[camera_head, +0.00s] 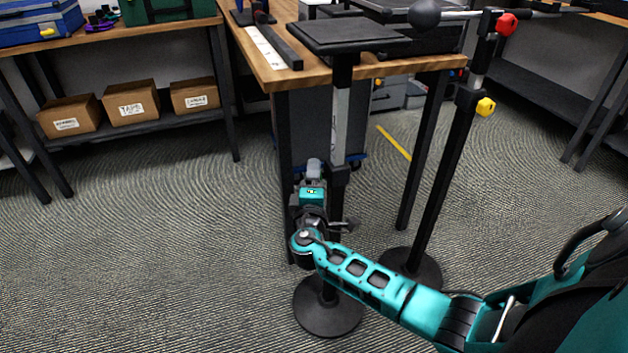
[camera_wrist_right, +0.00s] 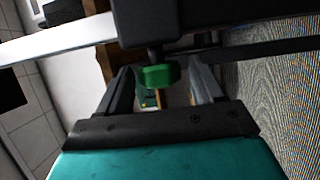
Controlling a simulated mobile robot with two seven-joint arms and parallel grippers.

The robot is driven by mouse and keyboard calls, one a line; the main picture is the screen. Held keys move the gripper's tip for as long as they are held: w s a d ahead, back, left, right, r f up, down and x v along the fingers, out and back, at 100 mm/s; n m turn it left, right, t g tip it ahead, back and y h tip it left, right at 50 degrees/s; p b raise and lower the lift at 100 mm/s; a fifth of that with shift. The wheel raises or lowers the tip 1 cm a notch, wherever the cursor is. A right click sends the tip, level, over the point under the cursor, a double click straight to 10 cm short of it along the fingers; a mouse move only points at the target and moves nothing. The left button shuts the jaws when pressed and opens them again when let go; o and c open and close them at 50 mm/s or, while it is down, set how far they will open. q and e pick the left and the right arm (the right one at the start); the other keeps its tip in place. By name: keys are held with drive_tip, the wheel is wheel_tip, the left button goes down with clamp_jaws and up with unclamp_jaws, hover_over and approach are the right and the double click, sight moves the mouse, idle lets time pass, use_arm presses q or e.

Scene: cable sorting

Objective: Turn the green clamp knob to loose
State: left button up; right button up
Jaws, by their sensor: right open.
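The green clamp knob (camera_wrist_right: 160,75) shows in the right wrist view, under a black clamp block (camera_wrist_right: 180,18) on a stand. My right gripper (camera_wrist_right: 163,82) is open. Its two dark fingers lie to the left and right of the knob, with a visible gap on each side. I cannot tell how deep the knob sits between the fingertips. In the head view my right gripper (camera_head: 313,172) is at the column of the stand with the flat black top (camera_head: 345,35). The green knob is hidden there. My left gripper is not in view.
A second stand (camera_head: 440,180) to the right carries a yellow knob (camera_head: 485,106) and a red knob (camera_head: 507,23). A wooden workbench (camera_head: 415,66) is close behind the stands. Round black bases (camera_head: 328,310) stand on the carpet. The floor at the left is clear.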

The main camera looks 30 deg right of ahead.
drive_tip(key=shift+w+d, duration=0.4)
drive_tip(key=shift+w, duration=0.15)
